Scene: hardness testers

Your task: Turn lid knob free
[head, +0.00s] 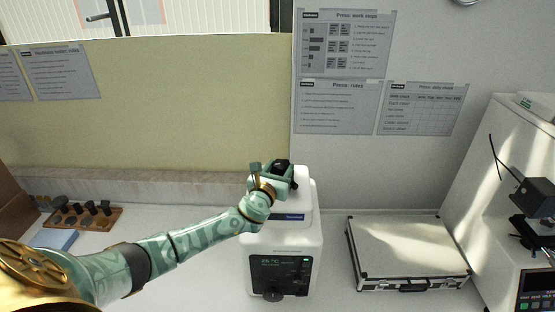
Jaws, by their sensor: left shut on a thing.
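A white machine (289,232) stands upright on the worktop near the middle of the head view. Its dark front panel has a lit display and a black dial (272,292) at the bottom. My left gripper (280,174) is over the top of this machine and is shut on a dark knob (281,166) at the lid. The gripper and its wrist hide most of the knob and part of the lid (301,187). I cannot tell how far the knob is turned. My right gripper is not in view.
A silver case (409,252) lies closed right of the machine. Another tester (533,215) stands at the far right. A wall with sheets stands behind.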

